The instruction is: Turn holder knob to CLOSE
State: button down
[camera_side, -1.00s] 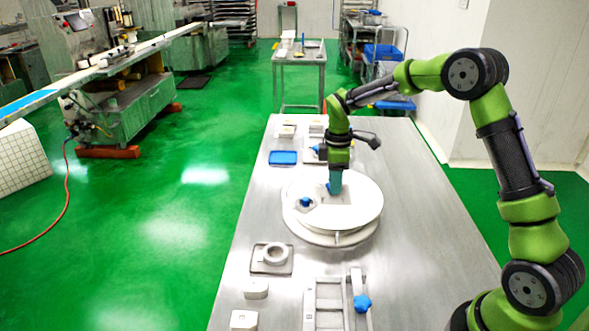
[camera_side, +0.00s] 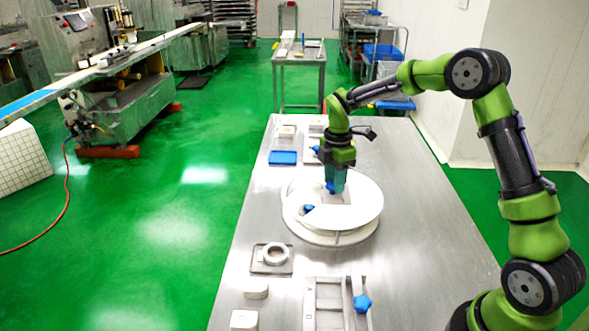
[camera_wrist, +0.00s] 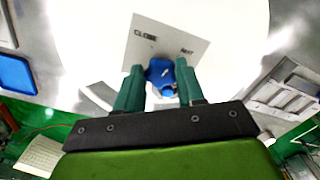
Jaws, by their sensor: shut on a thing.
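The holder knob (camera_wrist: 160,72) is blue with a small white mark. It sits on a pale plate (camera_wrist: 172,35) whose left word reads CLOSE; the word on the right is too small to read surely. I cannot tell which word the mark points to. My gripper (camera_wrist: 158,68) points down with its two teal fingers on either side of the knob, shut on it. In the side view my gripper (camera_side: 335,187) is over the round white holder (camera_side: 362,205), and a little of the blue knob (camera_side: 330,187) shows at its fingertips.
Another blue part (camera_side: 308,210) lies in the holder's left opening. A blue tray (camera_side: 283,158) is behind. A ring on a plate (camera_side: 273,256), white blocks (camera_side: 256,289) and a frame with a blue knob (camera_side: 362,303) stand in front. The table's right side is clear.

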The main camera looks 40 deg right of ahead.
jog(key=shift+w+r+n, duration=0.15)
jog(key=shift+n, duration=5.25)
jog(key=shift+a+n, duration=0.1)
jog(key=shift+n, duration=0.5)
jog(key=c, duration=0.7)
grip_release()
notch_tip(320, 180, up, 17)
jog(key=shift+f, duration=0.1)
